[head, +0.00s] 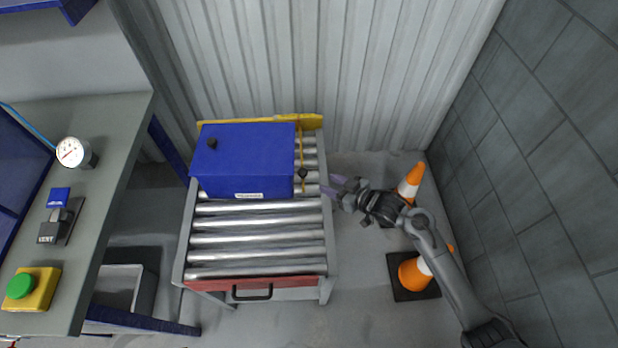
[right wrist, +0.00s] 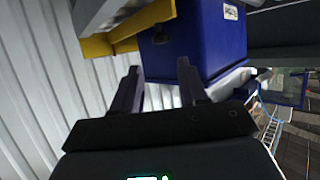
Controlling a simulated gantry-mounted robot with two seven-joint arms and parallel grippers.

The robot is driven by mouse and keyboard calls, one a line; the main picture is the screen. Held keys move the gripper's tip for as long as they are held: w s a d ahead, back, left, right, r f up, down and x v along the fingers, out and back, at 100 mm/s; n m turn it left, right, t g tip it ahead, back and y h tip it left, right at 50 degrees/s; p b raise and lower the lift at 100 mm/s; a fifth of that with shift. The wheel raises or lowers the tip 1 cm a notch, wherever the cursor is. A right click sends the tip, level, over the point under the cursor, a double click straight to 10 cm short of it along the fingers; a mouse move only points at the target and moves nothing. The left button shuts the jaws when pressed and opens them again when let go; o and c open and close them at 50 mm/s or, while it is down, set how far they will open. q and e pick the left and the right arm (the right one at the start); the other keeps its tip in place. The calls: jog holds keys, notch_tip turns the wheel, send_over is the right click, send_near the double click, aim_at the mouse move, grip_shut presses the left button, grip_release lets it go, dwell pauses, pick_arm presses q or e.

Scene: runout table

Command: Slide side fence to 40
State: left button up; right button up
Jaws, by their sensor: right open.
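A thin yellow upright strip (head: 301,146) runs along the right side of the blue box on the roller table; it looks like the side fence. A black knob (head: 303,173) sits by its near end. I cannot read any scale or number. My right gripper (head: 325,190) is open and empty at the table's right edge, just right of and slightly nearer than the knob. In the right wrist view its two fingers (right wrist: 158,80) stand apart, pointing toward the blue box (right wrist: 205,40) and a yellow bar (right wrist: 130,32). My left gripper is out of view.
The blue box (head: 240,172) rests on the far rollers, against a yellow back rail (head: 312,122). The near rollers (head: 255,240) are bare. Traffic cones (head: 411,183) stand right of the table near my right arm. A workbench (head: 118,130) with a gauge (head: 72,152) is at left.

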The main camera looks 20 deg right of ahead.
aim_at(306, 174)
jog(key=b+x, duration=0.3)
jog(key=x, duration=0.7)
jog(key=shift+f, duration=0.15)
grip_shut()
